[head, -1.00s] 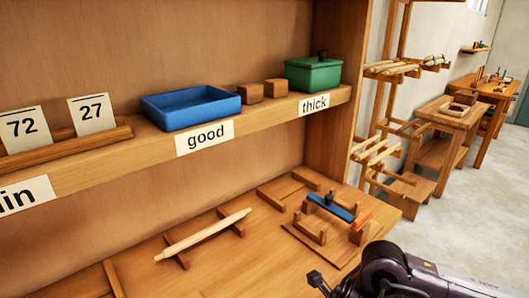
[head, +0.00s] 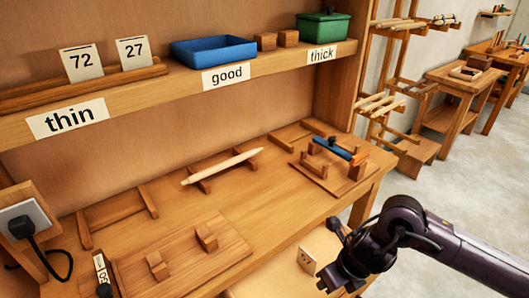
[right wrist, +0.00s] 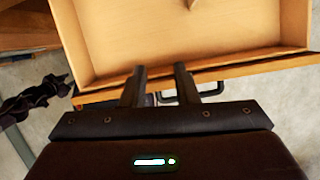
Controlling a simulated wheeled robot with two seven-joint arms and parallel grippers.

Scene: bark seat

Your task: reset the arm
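My right arm comes in from the right in the head view, with its gripper (head: 342,272) low beside the bench front. In the right wrist view the right gripper's two dark fingers (right wrist: 159,84) are apart, with nothing seen held between them. They are close to the front edge of an open light-wood drawer (right wrist: 205,62). A dark handle (right wrist: 208,92) on the drawer front is beside and partly behind the fingers; contact is unclear. My left gripper is not seen in the head view.
The bench holds a pale tapered stick (head: 222,166) on supports, a jig with a blue bar (head: 332,149), and a board (head: 190,258) with blocks. The shelf above holds a blue tray (head: 213,52) and a green box (head: 323,27). Floor is clear at right.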

